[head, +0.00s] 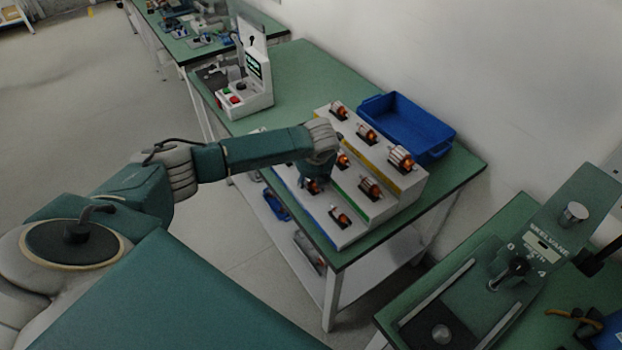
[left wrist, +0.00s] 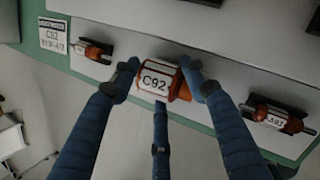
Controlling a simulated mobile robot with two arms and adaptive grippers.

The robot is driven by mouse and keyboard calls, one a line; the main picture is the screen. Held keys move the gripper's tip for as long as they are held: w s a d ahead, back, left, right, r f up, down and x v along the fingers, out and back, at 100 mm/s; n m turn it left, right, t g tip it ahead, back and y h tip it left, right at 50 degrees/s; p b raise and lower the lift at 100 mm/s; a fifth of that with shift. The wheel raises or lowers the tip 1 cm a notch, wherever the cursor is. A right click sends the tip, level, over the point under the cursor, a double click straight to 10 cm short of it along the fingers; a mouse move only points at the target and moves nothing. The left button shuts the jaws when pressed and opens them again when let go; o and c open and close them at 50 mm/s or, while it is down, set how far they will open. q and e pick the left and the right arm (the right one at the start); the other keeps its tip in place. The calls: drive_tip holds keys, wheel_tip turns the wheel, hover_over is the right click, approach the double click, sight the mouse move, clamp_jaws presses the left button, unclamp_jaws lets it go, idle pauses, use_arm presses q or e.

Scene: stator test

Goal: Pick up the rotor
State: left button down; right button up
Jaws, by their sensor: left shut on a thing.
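A rotor labelled C92 (left wrist: 155,82), white and orange, sits between the fingers of my left gripper (left wrist: 160,72) in the left wrist view. The gripper is shut on it, with fingertips on both its sides. In the head view my left gripper (head: 316,172) points down at the front step of a stepped rack (head: 372,216), and its fingers partly hide the rotor. I cannot tell whether the rotor is clear of its cradle. Another rotor (left wrist: 93,51) lies to the left, and one labelled A93 (left wrist: 277,118) lies to the right. My right gripper is not in view.
The rack's higher steps hold several more rotors (head: 400,158). A blue bin (head: 441,150) stands behind the rack. A tester with red and green buttons (head: 257,97) stands farther back on the green table (head: 300,62). Another green bench with a device (head: 520,262) is at the right.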

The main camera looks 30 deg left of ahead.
use_arm(q)
drive_tip(key=shift+s+f, duration=0.2)
drive_tip(key=shift+s, duration=0.1)
wheel_tip(320, 180, up, 20)
drive_tip(key=b, duration=0.3)
drive_tip(key=shift+w+b, duration=0.2)
drive_tip(key=shift+b, duration=0.15)
drive_tip(key=shift+a+r, duration=0.1)
drive_tip(key=shift+r, duration=0.05)
wheel_tip(320, 180, up, 5)
drive_tip(key=p, duration=0.7)
